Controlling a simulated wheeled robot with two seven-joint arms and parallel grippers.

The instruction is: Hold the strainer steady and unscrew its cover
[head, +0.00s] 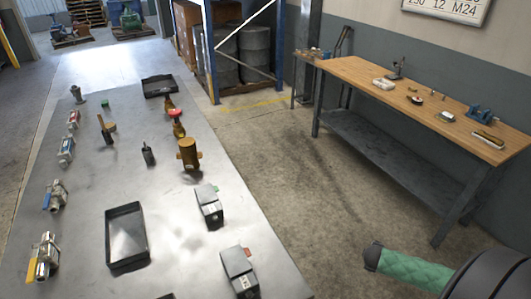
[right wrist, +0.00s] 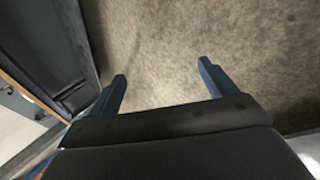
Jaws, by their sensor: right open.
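A bronze-brown fitting (head: 190,155) with a round top and side stubs stands upright on the grey metal table (head: 165,215), right of its middle. It looks like the strainer with its cover on top, though fine detail is too small to tell. No gripper is near it or touching it. My right gripper (right wrist: 162,76) shows in the right wrist view with its two blue fingers wide apart and nothing between them, above bare concrete floor. My left gripper is in neither view.
An empty black tray (head: 110,245) lies near the table's front, another black tray (head: 147,88) at its far end. Several valves line the left edge; two dark box-like devices (head: 209,208) (head: 240,272) lie right. A wooden workbench (head: 440,105) stands across open floor.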

